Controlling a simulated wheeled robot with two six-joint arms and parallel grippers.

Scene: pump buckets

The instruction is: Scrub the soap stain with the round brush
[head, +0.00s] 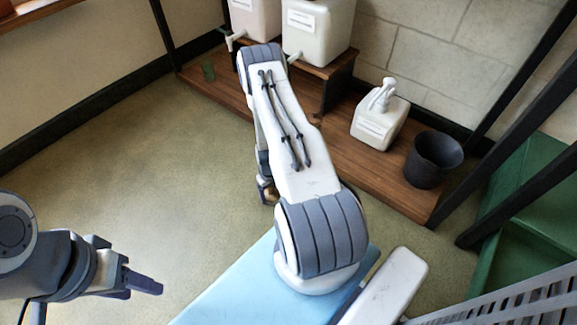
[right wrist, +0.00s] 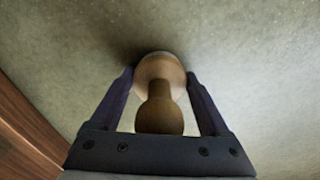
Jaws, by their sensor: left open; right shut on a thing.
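The round brush (right wrist: 159,110) has a tan knobbed wooden handle and a rounded head. My right gripper (right wrist: 160,76) is shut on it, with one dark finger on each side. The brush head is against or very close to the floor, and a dark shadow lies around it. In the head view my right arm hides most of the gripper, and only a small brownish bit of the brush (head: 269,194) shows. My left gripper (head: 145,284) is open and empty at the lower left. I cannot make out the soap stain in either view.
A low wooden platform (head: 340,165) runs along the wall. It holds a white pump bottle (head: 380,120), a dark bucket (head: 433,160) and a raised shelf with white dispensers (head: 318,35). Green steps (head: 525,200) stand at the right. The floor (head: 130,150) at left is clear.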

